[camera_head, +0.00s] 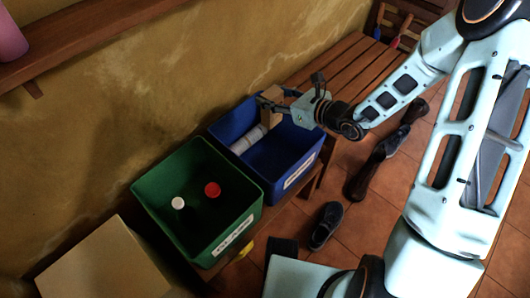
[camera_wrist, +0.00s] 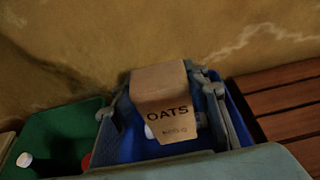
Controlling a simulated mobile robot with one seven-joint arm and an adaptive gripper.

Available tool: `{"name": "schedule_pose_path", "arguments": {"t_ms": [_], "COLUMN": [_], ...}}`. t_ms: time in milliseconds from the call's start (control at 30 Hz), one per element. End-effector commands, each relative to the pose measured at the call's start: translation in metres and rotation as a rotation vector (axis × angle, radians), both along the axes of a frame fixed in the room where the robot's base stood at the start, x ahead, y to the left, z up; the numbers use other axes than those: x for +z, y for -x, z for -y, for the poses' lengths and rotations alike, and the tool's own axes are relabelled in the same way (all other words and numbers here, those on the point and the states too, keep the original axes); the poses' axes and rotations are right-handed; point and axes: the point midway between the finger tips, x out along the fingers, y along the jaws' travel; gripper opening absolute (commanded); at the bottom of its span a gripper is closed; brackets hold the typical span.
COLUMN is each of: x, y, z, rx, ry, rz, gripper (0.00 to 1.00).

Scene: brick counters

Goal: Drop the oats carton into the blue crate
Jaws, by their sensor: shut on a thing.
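The oats carton (camera_head: 271,105) is a brown box held over the far end of the blue crate. In the wrist view the carton (camera_wrist: 164,90) shows its OATS lettering, between the two fingers. My gripper (camera_head: 274,101) is shut on it, with a finger along each side. The blue crate (camera_head: 290,180) stands on a wooden bench and has a white label on its front. In the wrist view the crate's blue wall (camera_wrist: 240,112) shows behind and beside the carton. How high the carton is above the crate floor is hard to tell.
A pale cylinder (camera_head: 248,140) lies in the blue crate. A green crate (camera_head: 160,198) next to it holds a white-capped item (camera_head: 178,203) and a red-capped item (camera_head: 212,189). The wall is close behind. Slatted bench (camera_head: 345,62) lies beyond; shoes (camera_head: 327,225) are on the floor.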

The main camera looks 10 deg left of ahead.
Motion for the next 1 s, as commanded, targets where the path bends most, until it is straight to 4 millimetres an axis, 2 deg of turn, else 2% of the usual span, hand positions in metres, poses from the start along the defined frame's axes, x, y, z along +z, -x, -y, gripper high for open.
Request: {"name": "schedule_pose_path", "arguments": {"t_ms": [33, 100, 300, 633, 667, 800, 1000], "x": [-0.012, -0.021, -0.039, -0.040, -0.040, -0.040, -0.040], "y": [0.000, 0.000, 0.000, 0.000, 0.000, 0.000, 0.000], "z": [0.000, 0.000, 0.000, 0.000, 0.000, 0.000, 0.000], "rx": [0.000, 0.000, 0.000, 0.000, 0.000, 0.000, 0.000], "ry": [0.000, 0.000, 0.000, -0.001, -0.001, -0.001, -0.001], "rz": [-0.001, -0.001, -0.001, 0.001, 0.001, 0.001, 0.001], "gripper": [0.26, 0.26, 0.26, 0.26, 0.46, 0.61, 0.63]}}
